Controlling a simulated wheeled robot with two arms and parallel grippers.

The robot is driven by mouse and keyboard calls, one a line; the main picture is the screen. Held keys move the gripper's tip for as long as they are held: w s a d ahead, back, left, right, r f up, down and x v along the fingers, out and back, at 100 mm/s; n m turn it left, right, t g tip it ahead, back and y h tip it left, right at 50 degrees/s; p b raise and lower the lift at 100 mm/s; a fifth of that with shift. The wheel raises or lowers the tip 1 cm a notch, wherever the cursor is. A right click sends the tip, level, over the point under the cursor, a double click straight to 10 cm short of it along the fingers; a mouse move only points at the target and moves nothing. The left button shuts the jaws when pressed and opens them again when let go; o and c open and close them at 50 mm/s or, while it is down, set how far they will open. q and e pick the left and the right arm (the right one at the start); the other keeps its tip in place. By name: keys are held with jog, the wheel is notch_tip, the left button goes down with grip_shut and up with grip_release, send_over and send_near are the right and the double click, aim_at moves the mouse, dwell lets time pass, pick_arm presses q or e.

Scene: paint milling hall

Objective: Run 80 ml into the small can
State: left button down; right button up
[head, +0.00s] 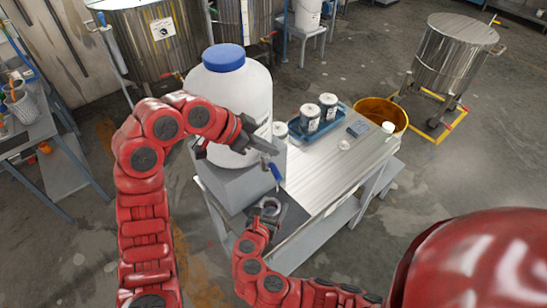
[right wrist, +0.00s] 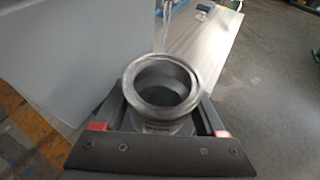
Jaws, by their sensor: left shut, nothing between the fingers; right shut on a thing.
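A large white jug (head: 238,105) with a blue cap (head: 223,57) stands on a grey block on the bench. Its tap with a blue lever (head: 276,176) sticks out at the lower right. My left gripper (head: 268,149) is shut and empty in front of the jug, just above the tap. My right gripper (head: 268,212) is shut on the small can (head: 270,205) below the tap. In the right wrist view the open metal can (right wrist: 160,82) sits upright between the fingers. Its inside is dark; I cannot tell any liquid level. A thin pale shape (right wrist: 168,22) shows behind its rim.
The bench (head: 325,165) holds a blue tray (head: 318,132) with two dark cans, a small dark device (head: 358,129) and a white-capped item (head: 387,128). A yellow tub (head: 380,112) stands behind. Steel vats (head: 455,55) are farther back.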

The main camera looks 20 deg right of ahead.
aim_at(277, 169)
pick_arm(q)
jog(key=x, duration=1)
jog(key=a, duration=0.4)
jog(key=shift+a+f, duration=0.25)
jog(key=shift+s, duration=0.1)
jog(key=shift+d, duration=0.15)
jog(key=shift+a, duration=0.2)
